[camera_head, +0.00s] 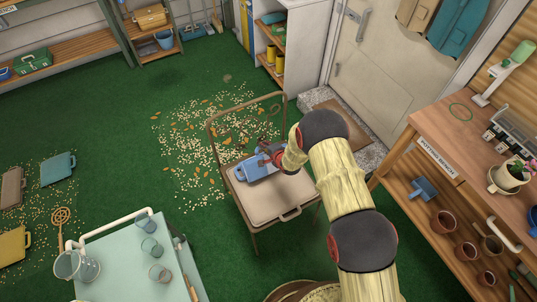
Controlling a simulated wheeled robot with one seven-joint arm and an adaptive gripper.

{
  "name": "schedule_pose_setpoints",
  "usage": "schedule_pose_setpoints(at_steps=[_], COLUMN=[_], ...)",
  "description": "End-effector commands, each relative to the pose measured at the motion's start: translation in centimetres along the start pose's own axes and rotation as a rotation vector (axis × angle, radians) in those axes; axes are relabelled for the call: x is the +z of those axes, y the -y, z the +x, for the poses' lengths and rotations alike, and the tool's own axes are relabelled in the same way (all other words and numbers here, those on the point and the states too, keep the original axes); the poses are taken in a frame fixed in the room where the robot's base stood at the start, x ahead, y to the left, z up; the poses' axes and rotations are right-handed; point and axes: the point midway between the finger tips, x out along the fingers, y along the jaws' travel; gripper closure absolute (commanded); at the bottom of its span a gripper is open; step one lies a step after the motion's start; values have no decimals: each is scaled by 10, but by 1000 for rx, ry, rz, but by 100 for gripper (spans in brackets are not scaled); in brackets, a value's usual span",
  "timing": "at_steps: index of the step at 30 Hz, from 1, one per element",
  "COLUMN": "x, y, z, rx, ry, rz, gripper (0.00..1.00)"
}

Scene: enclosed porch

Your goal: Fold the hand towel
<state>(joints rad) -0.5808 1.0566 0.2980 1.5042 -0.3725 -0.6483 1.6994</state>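I cannot single out a hand towel for certain. A small blue item (256,170) lies on the seat of a metal-framed folding chair (262,207); it may be cloth, but it is too small to tell. The seat is pale beige. My gripper (268,157) is at the back part of the seat, right over or against the blue item. Its fingers are small and partly hidden by my arm's end, so I cannot tell whether they are open, shut or holding the blue item.
A pale green table (130,262) with glass cups stands at lower left. A wooden bench (440,140) with pots is at right. Seeds and leaves (195,140) litter the green floor behind the chair. Flat handled items, one teal (57,168), lie on the left floor.

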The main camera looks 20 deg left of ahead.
Motion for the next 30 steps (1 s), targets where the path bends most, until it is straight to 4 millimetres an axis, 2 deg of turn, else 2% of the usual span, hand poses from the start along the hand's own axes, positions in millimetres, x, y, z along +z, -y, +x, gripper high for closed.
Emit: schedule_pose_setpoints(at_steps=[4,14,25,30], x=[0,0,0,0], y=[1,4,3,3], z=[7,7,8,8], rx=[-28,-36,-35,-34], ry=[0,0,0,0], rz=[0,0,0,0], gripper=[88,88,66,65])
